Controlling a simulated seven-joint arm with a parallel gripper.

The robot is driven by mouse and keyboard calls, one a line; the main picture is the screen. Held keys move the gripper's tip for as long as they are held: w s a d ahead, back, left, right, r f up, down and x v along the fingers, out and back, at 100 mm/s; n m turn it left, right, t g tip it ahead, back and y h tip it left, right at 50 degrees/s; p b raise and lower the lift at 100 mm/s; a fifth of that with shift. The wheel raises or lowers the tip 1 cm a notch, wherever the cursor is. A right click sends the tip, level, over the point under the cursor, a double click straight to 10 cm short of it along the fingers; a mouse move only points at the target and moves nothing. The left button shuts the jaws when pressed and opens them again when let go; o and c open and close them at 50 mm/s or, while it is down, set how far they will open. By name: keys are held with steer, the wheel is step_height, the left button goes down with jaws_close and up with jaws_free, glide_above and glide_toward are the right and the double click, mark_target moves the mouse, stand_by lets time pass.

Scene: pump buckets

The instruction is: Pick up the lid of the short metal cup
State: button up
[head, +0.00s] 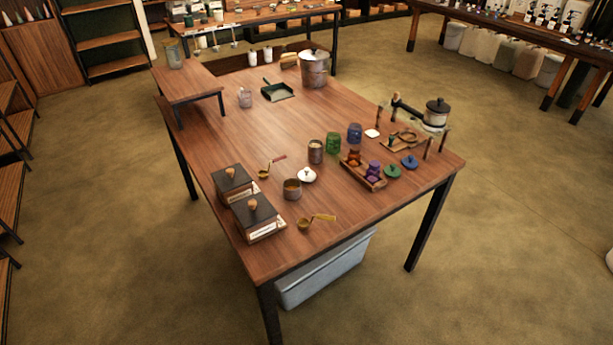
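A short metal cup (292,190) stands upright and open near the front middle of the wooden table, with something amber-brown showing inside. A pale, shiny round lid with a small knob (307,176) lies on the tabletop just behind and to the right of this cup. It looks close to the cup but not on it. A taller metal cup (315,152) stands behind the lid. My gripper is not in view.
Two dark-topped wooden boxes with knobs (233,185) (258,217) stand to the left. Brass scoops (264,174) (305,224) lie near the cup. Green (333,143) and blue (354,134) jars and a small wooden tray (377,184) are to the right. The table's middle (240,130) is mostly clear.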

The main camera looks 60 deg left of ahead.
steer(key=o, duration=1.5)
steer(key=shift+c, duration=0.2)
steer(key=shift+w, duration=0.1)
